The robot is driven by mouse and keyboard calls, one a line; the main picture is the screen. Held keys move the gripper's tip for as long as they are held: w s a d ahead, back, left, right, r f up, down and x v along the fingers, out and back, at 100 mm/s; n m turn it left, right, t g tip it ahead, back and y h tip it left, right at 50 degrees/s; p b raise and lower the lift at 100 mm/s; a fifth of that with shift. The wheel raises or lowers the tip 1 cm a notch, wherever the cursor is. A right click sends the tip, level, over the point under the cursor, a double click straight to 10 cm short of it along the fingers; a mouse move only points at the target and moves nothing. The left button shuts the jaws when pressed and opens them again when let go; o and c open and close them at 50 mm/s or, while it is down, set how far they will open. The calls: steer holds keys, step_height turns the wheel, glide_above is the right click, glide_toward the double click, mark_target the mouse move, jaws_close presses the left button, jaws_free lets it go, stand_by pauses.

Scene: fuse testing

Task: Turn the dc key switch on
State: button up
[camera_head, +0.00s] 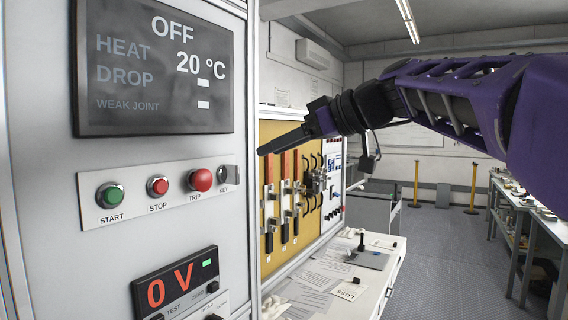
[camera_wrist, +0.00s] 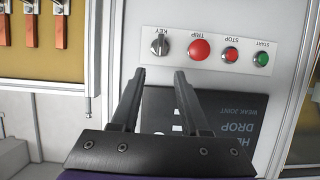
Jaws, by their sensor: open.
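The key switch (camera_head: 228,176) is a round silver switch labelled KEY at the right end of the button strip in the head view. In the wrist view, where labels appear upside down, the key switch (camera_wrist: 159,44) shows a dark upright grip or slot. My gripper (camera_wrist: 160,74) is open and empty, with its two fingers pointing toward the panel. The key switch appears just beyond and between the fingertips, apart from them. In the head view my gripper (camera_head: 262,151) is seen side-on, to the right of the panel and slightly above the switch.
The red trip button (camera_head: 200,180), red stop button (camera_head: 158,187) and green start button (camera_head: 110,195) share the strip. The display (camera_head: 155,70) above reads OFF and 20 °C. The meter (camera_head: 177,285) reads 0 V. A yellow fuse board (camera_head: 263,240) and bench stand to the right.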

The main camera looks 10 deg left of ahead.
mark_target(231, 174)
steer(key=p+x, duration=0.1)
steer(key=x, duration=0.9)
steer(key=shift+w, duration=0.1)
steer(key=shift+c, duration=0.2)
jaws_close()
